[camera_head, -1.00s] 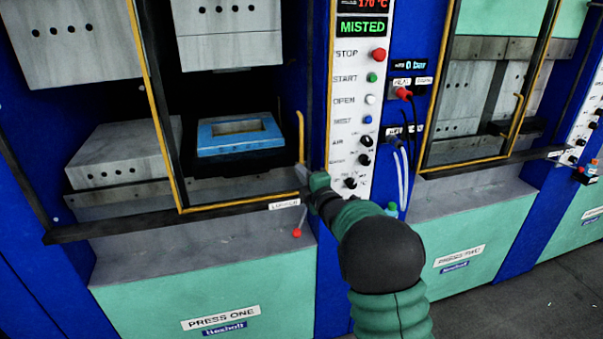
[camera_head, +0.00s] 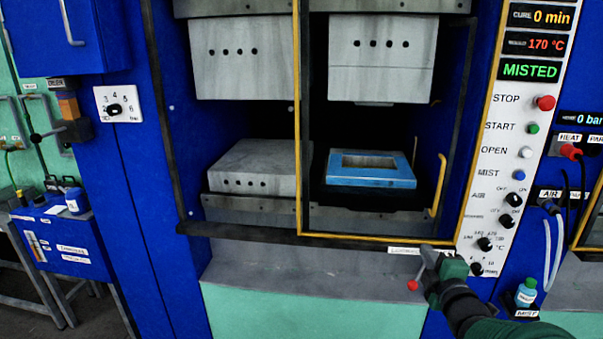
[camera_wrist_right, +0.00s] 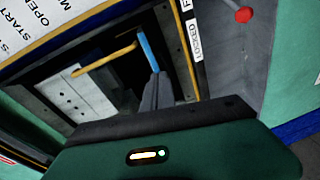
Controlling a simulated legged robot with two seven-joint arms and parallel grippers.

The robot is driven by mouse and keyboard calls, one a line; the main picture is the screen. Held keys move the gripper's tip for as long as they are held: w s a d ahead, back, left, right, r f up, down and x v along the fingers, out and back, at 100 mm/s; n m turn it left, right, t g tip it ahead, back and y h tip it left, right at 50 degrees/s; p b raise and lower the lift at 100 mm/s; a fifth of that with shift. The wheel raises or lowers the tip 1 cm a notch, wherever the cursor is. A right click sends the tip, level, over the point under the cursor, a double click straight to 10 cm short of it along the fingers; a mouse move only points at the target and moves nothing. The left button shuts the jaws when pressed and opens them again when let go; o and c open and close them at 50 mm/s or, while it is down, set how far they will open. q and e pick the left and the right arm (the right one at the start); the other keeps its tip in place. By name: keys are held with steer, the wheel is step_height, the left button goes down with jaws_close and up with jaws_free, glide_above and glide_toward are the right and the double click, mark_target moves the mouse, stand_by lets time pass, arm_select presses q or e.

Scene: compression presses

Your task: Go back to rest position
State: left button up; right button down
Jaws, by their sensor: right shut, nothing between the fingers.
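My right gripper (camera_head: 428,258) is shut and empty at the lower right of the first press, in front of its lower door edge by a small white label. Its fingers also show in the wrist view (camera_wrist_right: 150,92), close together, pointing toward the press opening. The yellow door handle (camera_head: 440,185) stands just above the gripper in the head view. A blue frame-shaped mould (camera_head: 370,170) sits inside the press, clear of the gripper. My left gripper is in neither current view.
The control panel (camera_head: 510,160) with buttons and knobs rises just right of my gripper, its display reading MISTED. A red-knobbed lever (camera_head: 412,285) hangs close below. A small bottle (camera_head: 526,292) stands at lower right. A blue side cart (camera_head: 65,240) is at far left.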

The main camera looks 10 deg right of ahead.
steer(key=s+a+f+m+g+y, duration=0.1)
steer(key=s+a+f+m+g, duration=0.4)
steer(key=a+f, duration=0.45)
arm_select(q)
steer(key=shift+s+a, duration=0.15)
steer(key=shift+a, duration=0.6)
arm_select(e)
steer(key=s+a+f+m+g+y, duration=0.1)
steer(key=s+a+f+m+g, duration=0.3)
steer(key=s+a+f, duration=0.3)
steer(key=s+a+f+m+g+y, duration=0.1)
steer(key=s+a+f+m+g, duration=0.3)
steer(key=s+a+f, duration=0.3)
steer(key=shift+s+m+g+y, duration=0.3)
steer(key=shift+s+g+y, duration=0.1)
steer(key=shift+s, duration=1.8)
arm_select(q)
steer(key=shift+d, duration=0.3)
arm_select(e)
steer(key=shift+d, duration=0.35)
arm_select(q)
steer(key=shift+a, duration=0.2)
arm_select(e)
steer(key=shift+a, duration=0.15)
